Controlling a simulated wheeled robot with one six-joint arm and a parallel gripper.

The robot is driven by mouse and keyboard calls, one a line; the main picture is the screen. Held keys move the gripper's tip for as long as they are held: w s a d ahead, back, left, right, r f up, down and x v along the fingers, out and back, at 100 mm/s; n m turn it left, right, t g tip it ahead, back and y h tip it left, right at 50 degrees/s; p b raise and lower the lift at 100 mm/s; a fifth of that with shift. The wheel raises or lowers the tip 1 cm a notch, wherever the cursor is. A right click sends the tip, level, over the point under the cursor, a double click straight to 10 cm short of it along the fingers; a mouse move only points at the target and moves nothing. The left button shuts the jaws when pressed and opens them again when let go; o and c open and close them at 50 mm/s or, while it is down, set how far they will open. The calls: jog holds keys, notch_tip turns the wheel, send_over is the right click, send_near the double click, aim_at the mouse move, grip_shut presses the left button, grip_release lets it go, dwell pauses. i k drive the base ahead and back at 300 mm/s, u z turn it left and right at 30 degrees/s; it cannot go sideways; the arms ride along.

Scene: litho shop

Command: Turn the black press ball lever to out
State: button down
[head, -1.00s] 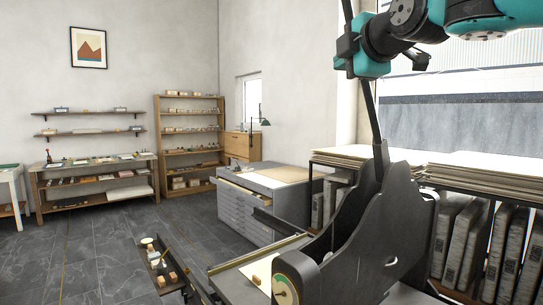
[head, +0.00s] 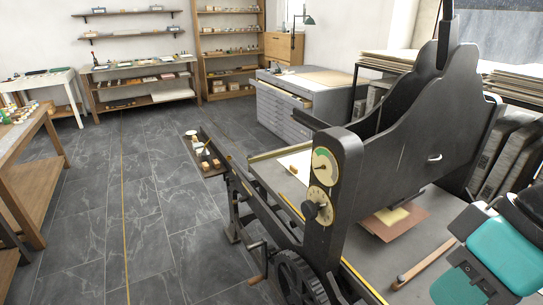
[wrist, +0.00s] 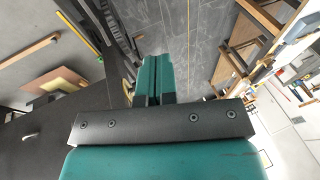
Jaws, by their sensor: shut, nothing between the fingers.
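The black press (head: 390,150) fills the right of the head view. Its end plate carries a green-and-cream gauge and, below it, a cream dial (head: 322,202). A small black ball-like knob (head: 311,209) stands out in front of this dial; it looks like the ball lever, but its marks are too small to read. My gripper's teal fingers (wrist: 155,65) are shut and empty in the wrist view, with dark floor beyond. Teal parts of my arm show at the lower right of the head view, apart from the knob, across the press.
A crank with a wooden grip (head: 256,279) and a spoked wheel (head: 300,278) sit below the dial. A wooden bar (head: 425,264) and a brown sheet (head: 395,224) lie on the press bed. A grey drawer cabinet (head: 300,100) stands behind. The floor at left is open.

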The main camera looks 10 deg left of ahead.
aim_at(244, 199)
jog(key=u, duration=0.5)
jog(key=k, duration=1.15)
jog(key=u, duration=0.85)
jog(key=i, duration=2.65)
jog(key=z, duration=0.65)
jog(key=i, duration=0.8)
jog(key=z, duration=0.1)
